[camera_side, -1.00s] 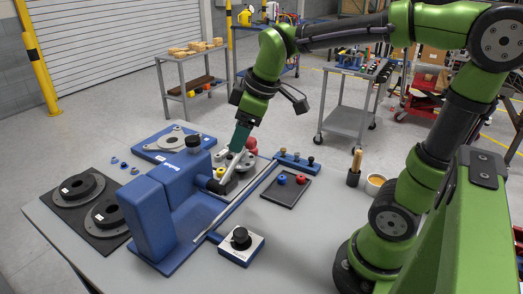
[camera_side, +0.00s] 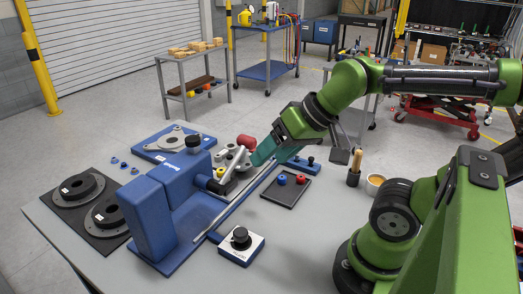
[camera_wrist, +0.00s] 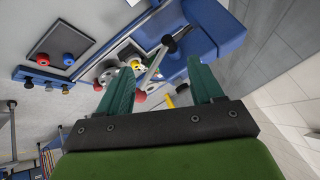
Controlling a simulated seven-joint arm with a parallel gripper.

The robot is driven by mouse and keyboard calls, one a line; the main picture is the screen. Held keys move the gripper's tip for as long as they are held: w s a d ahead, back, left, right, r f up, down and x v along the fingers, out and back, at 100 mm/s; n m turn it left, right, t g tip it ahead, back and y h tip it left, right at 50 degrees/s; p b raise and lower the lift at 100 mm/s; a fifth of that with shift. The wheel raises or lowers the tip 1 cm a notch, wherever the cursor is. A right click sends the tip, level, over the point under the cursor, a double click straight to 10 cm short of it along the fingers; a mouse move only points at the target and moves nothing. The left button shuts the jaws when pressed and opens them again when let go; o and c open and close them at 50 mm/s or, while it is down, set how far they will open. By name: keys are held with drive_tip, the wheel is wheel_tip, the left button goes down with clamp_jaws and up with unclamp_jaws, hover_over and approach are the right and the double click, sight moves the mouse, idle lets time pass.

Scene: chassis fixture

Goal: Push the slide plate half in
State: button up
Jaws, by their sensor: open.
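The blue fixture (camera_side: 146,212) stands on the table, with a grey bar (camera_side: 236,172) slanting up from a black end (camera_side: 217,187). Grey metal parts and a red knob (camera_side: 246,142) sit at its far end. I cannot tell for sure which part is the slide plate. My gripper (camera_side: 262,154) is tilted, its teal fingers beside the red knob and grey parts. In the wrist view my gripper (camera_wrist: 157,78) is open with nothing held. The grey bar (camera_wrist: 152,70) shows between the fingers, and the red knob (camera_wrist: 140,97) is near the left finger. Contact is unclear.
A black tray with red and blue knobs (camera_side: 284,194) lies right of the fixture. A control box with a black knob (camera_side: 240,244) is in front. Black discs (camera_side: 80,187) and a blue plate (camera_side: 172,144) lie left and behind.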

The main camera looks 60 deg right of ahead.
idle(0.4)
drive_tip(key=shift+c, duration=0.7)
drive_tip(key=shift+w+d+f+m+g+h, duration=1.5)
drive_tip(key=shift+w+d+m+g, duration=3.45)
drive_tip(key=shift+w+d, duration=7.4)
drive_tip(key=f, duration=0.5)
drive_tip(key=s+d+f+m+t, duration=0.1)
drive_tip(key=f, duration=0.5)
drive_tip(key=s+f+m+t+y, duration=0.1)
drive_tip(key=f, duration=0.5)
drive_tip(key=shift+s+d, duration=0.1)
drive_tip(key=shift+d, duration=0.25)
drive_tip(key=shift+a+r, duration=0.1)
clamp_jaws()
